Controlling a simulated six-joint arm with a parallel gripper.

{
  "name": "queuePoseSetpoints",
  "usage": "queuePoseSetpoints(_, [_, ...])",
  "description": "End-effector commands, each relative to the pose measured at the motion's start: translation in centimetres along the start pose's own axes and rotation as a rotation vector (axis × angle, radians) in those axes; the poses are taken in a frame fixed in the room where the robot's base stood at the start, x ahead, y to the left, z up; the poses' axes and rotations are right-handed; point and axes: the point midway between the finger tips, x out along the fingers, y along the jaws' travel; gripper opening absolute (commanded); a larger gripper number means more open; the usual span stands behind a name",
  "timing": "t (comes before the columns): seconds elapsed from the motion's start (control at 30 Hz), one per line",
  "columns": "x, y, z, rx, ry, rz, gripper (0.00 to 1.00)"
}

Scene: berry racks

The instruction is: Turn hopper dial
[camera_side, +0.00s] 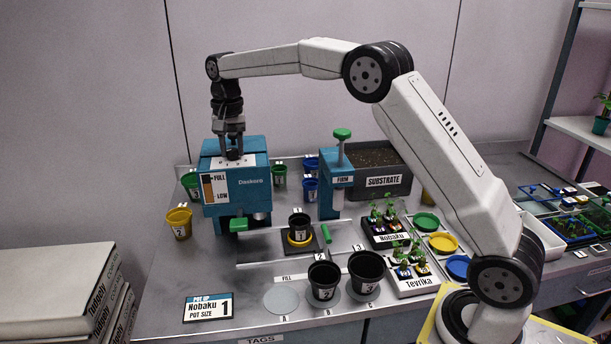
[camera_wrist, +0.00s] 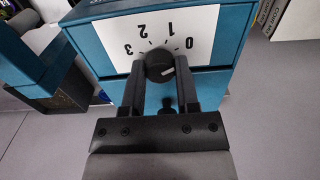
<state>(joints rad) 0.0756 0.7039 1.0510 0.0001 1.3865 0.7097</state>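The hopper dial (camera_wrist: 160,67) is a round black knob with a pale pointer mark, on a white plate numbered 0 to 3. The numbers appear upside down in the wrist view, and the mark points to the right, below the 0. The plate is on top of the blue Daskorn hopper (camera_side: 243,185), which has a FULL/LOW gauge on its front. My gripper (camera_wrist: 160,70) points down at the dial, one finger on each side; the fingers look shut against its sides. In the side view my gripper (camera_side: 232,155) partly hides the dial.
A black pot (camera_side: 299,225) stands on a yellow ring before the hopper. Two larger black pots (camera_side: 324,282) stand on the front circles. A card reading Nobaku, pot size 1 (camera_side: 208,307) is at front left. The FIRM press (camera_side: 336,185) and substrate bin (camera_side: 383,184) stand right of the hopper.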

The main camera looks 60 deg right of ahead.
Motion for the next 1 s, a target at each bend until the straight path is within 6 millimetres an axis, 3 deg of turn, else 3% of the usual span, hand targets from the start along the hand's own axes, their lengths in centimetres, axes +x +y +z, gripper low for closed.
queuePoseSetpoints(0.47, [-0.06, 0.02, -0.03, -0.081, 0.0, 0.0, 0.0])
queuePoseSetpoints(1.0, [-0.12, 0.0, -0.06, -0.474, 0.002, -0.001, 0.0])
